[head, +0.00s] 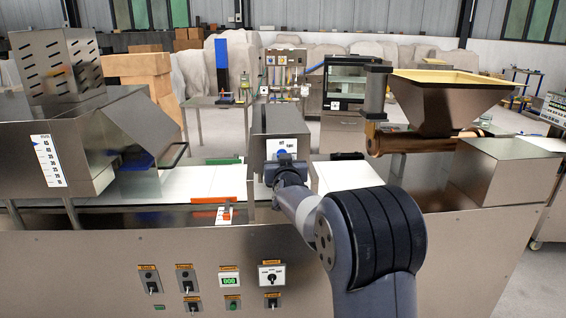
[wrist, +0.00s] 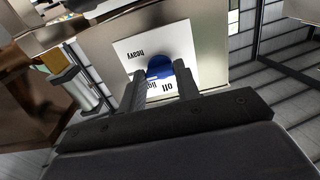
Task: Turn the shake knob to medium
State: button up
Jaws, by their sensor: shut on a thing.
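The blue knob (wrist: 158,66) sits on a white label plate (wrist: 205,45) on a metal face. In the wrist view I read "heavy", "off" and a partly covered word that looks like "light" on the plate. No "medium" mark shows there, and the knob's exact pointing direction is hidden. My gripper (wrist: 160,76) has its two dark fingers on either side of the knob, shut on it. In the head view the gripper (head: 284,167) is in front of the knob (head: 282,153) on the steel box's front face.
The steel box (head: 280,122) stands over a white belt (head: 105,190). An orange handle (head: 213,200) lies left of my arm. A hopper (head: 447,95) stands to the right. Several other knobs and switches (head: 271,275) are on the lower front panel.

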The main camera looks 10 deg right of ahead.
jog(key=o, duration=1)
jog(key=s, duration=0.3)
jog(key=s+b, duration=0.1)
jog(key=s, duration=0.3)
jog(key=s+a, duration=0.1)
jog(key=s, duration=0.2)
jog(key=shift+s, duration=0.35)
jog(key=w, duration=0.7)
jog(key=w+d+p, duration=0.1)
jog(key=w, duration=0.3)
jog(key=shift+s, duration=0.1)
jog(key=shift+s, duration=0.1)
